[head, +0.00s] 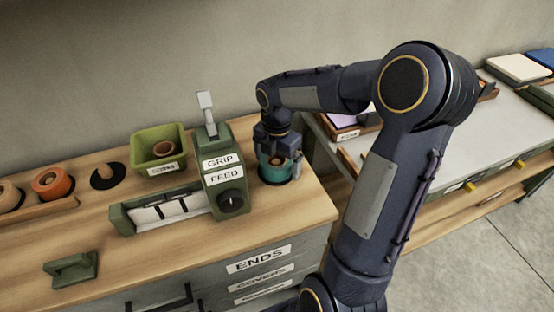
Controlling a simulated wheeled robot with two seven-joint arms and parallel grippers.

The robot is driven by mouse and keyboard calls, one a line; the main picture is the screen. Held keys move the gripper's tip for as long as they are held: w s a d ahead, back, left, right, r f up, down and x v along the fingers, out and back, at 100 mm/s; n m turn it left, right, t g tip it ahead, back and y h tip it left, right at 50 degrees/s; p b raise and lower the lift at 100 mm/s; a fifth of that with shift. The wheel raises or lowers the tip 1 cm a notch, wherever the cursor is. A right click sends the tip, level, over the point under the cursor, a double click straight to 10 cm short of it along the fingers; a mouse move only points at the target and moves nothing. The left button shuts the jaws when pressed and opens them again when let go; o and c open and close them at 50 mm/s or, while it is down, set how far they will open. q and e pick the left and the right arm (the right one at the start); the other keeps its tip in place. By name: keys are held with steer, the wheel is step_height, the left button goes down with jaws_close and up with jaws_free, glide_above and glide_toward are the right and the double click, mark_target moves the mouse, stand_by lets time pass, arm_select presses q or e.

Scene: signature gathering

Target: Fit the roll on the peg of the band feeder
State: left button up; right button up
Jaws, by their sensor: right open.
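The green band feeder (222,165) stands on the wooden bench top, with labels reading GRIP and FEED, a dark knob and an upright grey lever. A teal roll (266,172) with a brown core is just right of the feeder, on or over a dark round base. My right gripper (281,166) points down over the teal roll, its jaws open and close around it. The gripper hides part of the roll, and I cannot tell whether a peg is inside its core. My left gripper is not in view.
A green bin (159,143) is behind the feeder.

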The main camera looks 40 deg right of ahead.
steer(key=shift+r, duration=0.1)
steer(key=shift+r+p, duration=0.3)
steer(key=shift+r, duration=0.05)
step_height(320, 180, up, 11)
steer(key=s+a+f+m+t+y+p, duration=0.1)
steer(key=s+a+m+t+y, duration=0.1)
steer(key=s+a+m, duration=0.5)
steer(key=s+a+f+m+t+y+p, duration=0.1)
steer(key=s+a+m+t, duration=0.2)
steer(key=s+a+m, duration=0.3)
steer(key=s+m, duration=0.4)
steer(key=m, duration=0.6)
steer(key=shift+a+f+t+y, duration=0.3)
steer(key=shift+a+f+y, duration=0.1)
steer(key=shift+s, duration=0.1)
